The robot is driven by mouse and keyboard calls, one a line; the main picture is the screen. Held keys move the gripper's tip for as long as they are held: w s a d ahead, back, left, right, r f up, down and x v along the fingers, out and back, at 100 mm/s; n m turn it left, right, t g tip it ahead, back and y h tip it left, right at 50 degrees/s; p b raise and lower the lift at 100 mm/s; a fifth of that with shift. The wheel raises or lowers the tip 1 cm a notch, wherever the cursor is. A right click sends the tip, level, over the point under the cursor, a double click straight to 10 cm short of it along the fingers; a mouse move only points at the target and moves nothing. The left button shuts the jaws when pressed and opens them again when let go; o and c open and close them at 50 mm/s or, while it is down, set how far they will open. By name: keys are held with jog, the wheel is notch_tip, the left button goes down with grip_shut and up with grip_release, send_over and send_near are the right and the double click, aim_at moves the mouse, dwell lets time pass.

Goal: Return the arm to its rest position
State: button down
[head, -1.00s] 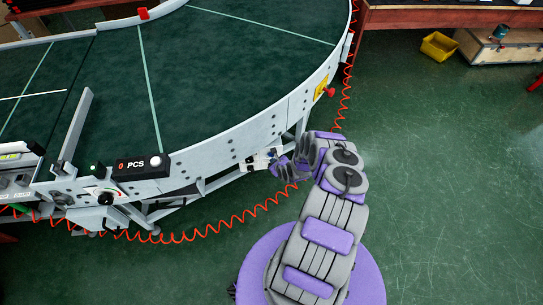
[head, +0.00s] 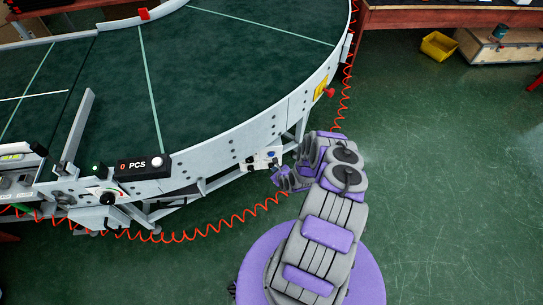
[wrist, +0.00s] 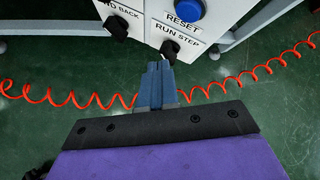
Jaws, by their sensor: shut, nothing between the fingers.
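My gripper (wrist: 156,84) is shut and empty in the wrist view, its two blue-grey fingers together. The fingertips are just below a black knob on a white control box (wrist: 202,22) labelled RESET and RUN STEP; whether they touch it I cannot tell. In the head view my arm is folded low beside the conveyor, with my gripper (head: 281,172) near the white control box (head: 262,158) under the conveyor's edge. The fingers are too small there to make out.
The curved conveyor (head: 230,45) fills the upper left. A coiled orange cable (head: 215,230) runs along the floor beneath it and behind my gripper. A yellow bin (head: 438,46) and a wooden crate (head: 495,47) stand at the upper right. The green floor at right is clear.

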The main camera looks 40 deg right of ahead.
dwell(0.5)
jog(key=w+d+r+n+g, duration=0.1)
jog(key=d+r+n+g, duration=0.3)
jog(key=r, duration=0.6)
jog(key=w+d+r+n+g, duration=0.1)
jog(key=w+d+r+n, duration=0.1)
jog(key=r+n, duration=0.6)
jog(key=s+a+r+n+g+h, duration=0.1)
jog(key=a+r+n, duration=0.2)
jog(key=r, duration=0.7)
jog(key=s+a+r+n+g, duration=0.15)
jog(key=a+r, duration=0.25)
jog(key=r, duration=0.7)
jog(key=s+a+r+n+g+y, duration=0.1)
jog(key=s+a+r+n, duration=0.3)
jog(key=s+a+r, duration=0.35)
jog(key=s+a+r+n+g, duration=0.1)
jog(key=s+a+r+n, duration=0.35)
jog(key=a+r, duration=0.5)
jog(key=s+a+r+n+y, duration=0.1)
jog(key=s+a+r+n, duration=0.2)
jog(key=s, duration=0.7)
jog(key=s+a+r+n+g+y, duration=0.1)
jog(key=s+a+r+n, duration=0.3)
jog(key=s+a, duration=0.5)
jog(key=n, duration=0.2)
jog(key=shift+s+n, duration=0.4)
jog(key=shift+a+g, duration=0.1)
jog(key=shift+g, duration=0.15)
